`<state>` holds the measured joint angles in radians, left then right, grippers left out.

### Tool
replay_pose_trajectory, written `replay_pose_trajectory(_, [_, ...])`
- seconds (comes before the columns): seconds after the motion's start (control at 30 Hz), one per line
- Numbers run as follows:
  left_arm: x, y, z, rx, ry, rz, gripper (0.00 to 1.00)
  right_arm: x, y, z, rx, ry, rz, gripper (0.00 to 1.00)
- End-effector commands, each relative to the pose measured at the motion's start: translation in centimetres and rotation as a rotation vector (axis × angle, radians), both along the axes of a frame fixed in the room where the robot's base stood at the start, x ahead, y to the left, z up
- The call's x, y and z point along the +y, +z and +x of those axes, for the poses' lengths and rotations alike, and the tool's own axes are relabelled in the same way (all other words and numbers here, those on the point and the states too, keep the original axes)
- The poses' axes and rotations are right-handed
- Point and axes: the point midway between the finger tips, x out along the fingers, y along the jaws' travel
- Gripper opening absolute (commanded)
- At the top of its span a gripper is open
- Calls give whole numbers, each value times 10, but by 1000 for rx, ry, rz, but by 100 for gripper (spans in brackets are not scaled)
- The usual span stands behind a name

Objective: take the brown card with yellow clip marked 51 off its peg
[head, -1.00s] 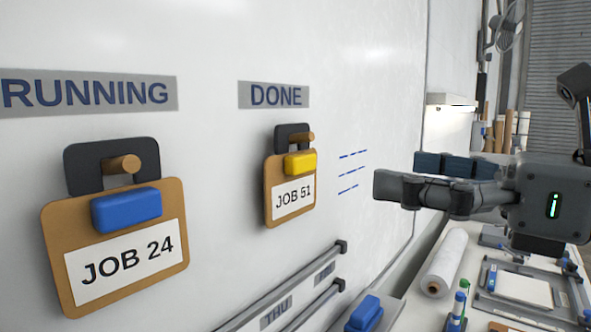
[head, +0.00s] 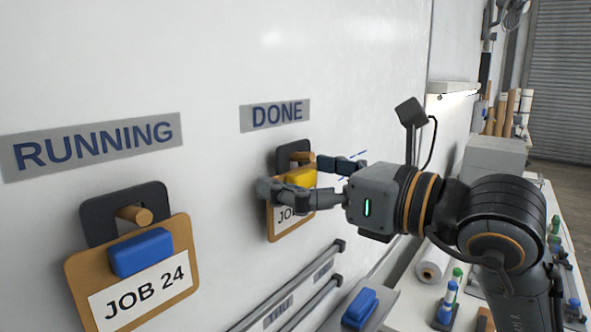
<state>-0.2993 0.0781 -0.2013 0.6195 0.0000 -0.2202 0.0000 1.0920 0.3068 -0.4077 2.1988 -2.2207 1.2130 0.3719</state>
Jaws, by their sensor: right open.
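The brown card with the yellow clip (head: 301,179) hangs on its wooden peg (head: 301,156) under the DONE label. Its white JOB label (head: 291,217) is partly hidden behind my right gripper, so the number does not show now. My right gripper (head: 292,175) is open at the card, one finger in front of the card's left part below the clip, the other by the peg and the clip's right side. I cannot tell whether the fingers touch the clip. My left gripper is not in view.
A brown card with a blue clip (head: 140,252), marked JOB 24, hangs on a peg under RUNNING (head: 95,145) at left. Rails (head: 300,290) run along the board below. A blue eraser-like block (head: 360,308) and a bench with rolls and bottles lie at lower right.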

Motion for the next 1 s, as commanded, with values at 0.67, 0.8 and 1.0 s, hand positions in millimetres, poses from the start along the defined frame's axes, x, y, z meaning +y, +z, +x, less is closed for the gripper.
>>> replay_pose_trajectory(0.67, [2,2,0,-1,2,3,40,4,0,3,-1,-1,0,70])
replay_pose_trajectory(0.8, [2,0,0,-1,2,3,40,4,0,3,-1,-1,0,70])
replay_pose_trajectory(1.0, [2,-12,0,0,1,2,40,4,3,2,-3,0,1,70])
